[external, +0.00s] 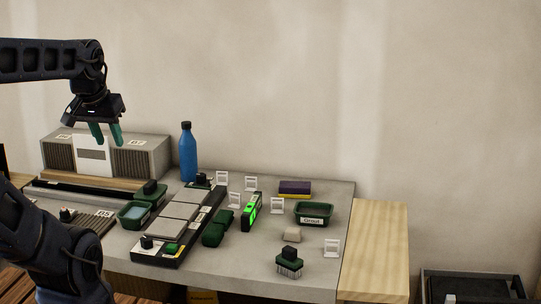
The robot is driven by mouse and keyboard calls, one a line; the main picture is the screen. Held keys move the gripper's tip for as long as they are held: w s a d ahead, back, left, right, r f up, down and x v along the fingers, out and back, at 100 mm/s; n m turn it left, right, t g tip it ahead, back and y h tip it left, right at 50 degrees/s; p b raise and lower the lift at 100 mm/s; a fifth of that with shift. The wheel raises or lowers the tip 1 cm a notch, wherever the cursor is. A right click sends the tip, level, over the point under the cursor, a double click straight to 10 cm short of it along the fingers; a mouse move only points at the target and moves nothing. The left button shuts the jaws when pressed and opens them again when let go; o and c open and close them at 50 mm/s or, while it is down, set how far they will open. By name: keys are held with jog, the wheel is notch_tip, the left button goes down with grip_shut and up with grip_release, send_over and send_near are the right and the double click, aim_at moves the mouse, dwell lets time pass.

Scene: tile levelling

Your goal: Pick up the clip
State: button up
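Several small white clips stand apart on the grey worktop. One clip (222,178) is near the back, with another clip (250,183) to its right. A third clip (235,200) stands near the dark tile frame, another clip (277,206) is right of the green-lit level, and one more clip (332,247) is near the right front edge. My gripper (107,142) hangs at the upper left, its two green fingers pointing down and apart. It is open, with nothing seen between the fingers, well left of and above the clips.
A blue bottle (188,155) stands upright at the back. A dark frame (196,234) holds grey tiles. A lit level (251,210), a green grout tub (313,213), a brush (289,263) and a sponge (294,188) stand around the clips. Bare worktop (235,265) shows in front.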

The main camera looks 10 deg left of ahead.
jog(key=shift+c, duration=0.7)
jog(key=shift+w, duration=0.1)
jog(key=n+g+h, duration=0.4)
jog(key=n+g, duration=0.1)
jog(key=n, duration=1.1)
send_over(235, 195)
jog(key=w+a, duration=0.1)
jog(key=a, duration=0.3)
notch_tip(235, 195, down, 21)
jog(key=x, duration=1)
jog(key=shift+s+d+f, duration=0.1)
jog(key=shift+s+d, duration=0.1)
jog(key=shift+c, duration=0.4)
